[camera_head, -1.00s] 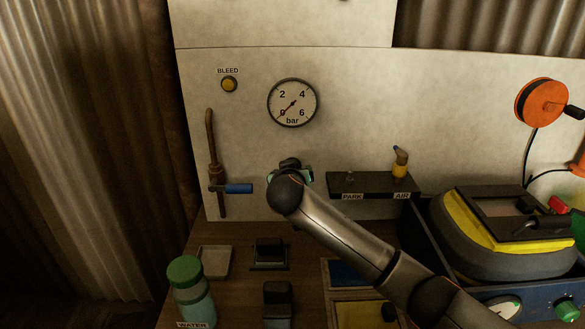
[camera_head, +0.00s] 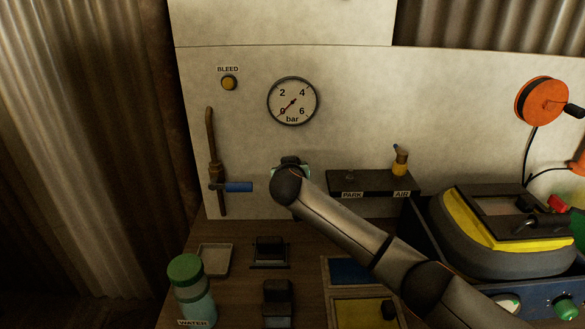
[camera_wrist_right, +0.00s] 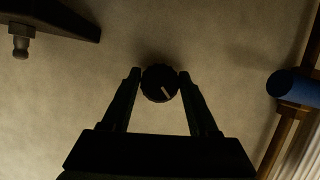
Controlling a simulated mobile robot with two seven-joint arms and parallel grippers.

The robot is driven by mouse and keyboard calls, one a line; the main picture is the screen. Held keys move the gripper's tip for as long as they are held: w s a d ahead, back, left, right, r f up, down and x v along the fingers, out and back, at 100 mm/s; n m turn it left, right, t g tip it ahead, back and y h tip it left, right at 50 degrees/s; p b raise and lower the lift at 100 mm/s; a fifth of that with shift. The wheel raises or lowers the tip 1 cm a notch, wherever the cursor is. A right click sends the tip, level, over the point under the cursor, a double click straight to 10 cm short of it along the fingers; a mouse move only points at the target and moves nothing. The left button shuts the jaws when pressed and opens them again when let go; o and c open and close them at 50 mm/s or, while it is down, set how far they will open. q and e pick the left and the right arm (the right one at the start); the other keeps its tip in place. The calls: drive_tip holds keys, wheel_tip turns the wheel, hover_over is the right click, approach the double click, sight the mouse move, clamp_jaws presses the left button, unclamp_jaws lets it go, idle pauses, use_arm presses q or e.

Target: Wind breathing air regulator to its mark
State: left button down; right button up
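A dark round knob (camera_wrist_right: 160,84) with a white pointer line is on the pale wall panel in the right wrist view. My right gripper (camera_wrist_right: 160,78) has one finger on each side of it, both appearing to touch its rim. In the head view my right arm and wrist hide the knob, below a round bar gauge (camera_head: 292,101). The gauge needle points lower left, by the 0. No separate target mark can be made out. My left gripper is not in view.
A pipe with a blue-handled valve (camera_head: 238,187) is left of my right wrist. A dark shelf (camera_head: 372,182) labelled PARK and AIR is to the right.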

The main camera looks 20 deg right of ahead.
clamp_jaws()
idle(0.5)
